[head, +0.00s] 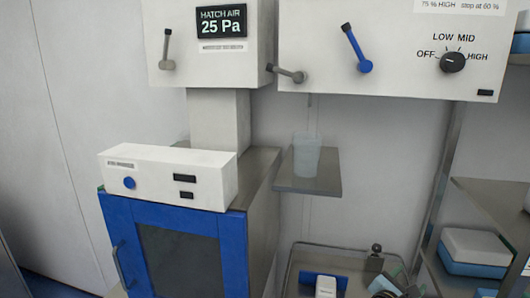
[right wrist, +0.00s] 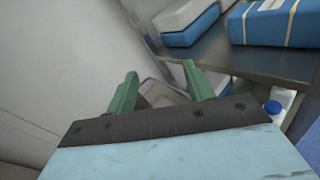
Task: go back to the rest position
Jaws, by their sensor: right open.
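My right gripper (right wrist: 160,82) is open in the right wrist view. Its two green fingers stand apart with nothing between them, and a metal tray or basket (right wrist: 160,97) shows behind them. My left gripper is in neither view.
A blue-framed cabinet (head: 118,215) stands at left with a white control box (head: 170,158) on it. A small shelf (head: 318,184) holds a translucent cup (head: 306,155). Metal shelving (head: 490,200) with blue-and-white boxes (head: 473,252) stands at right. White panels with levers hang above.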

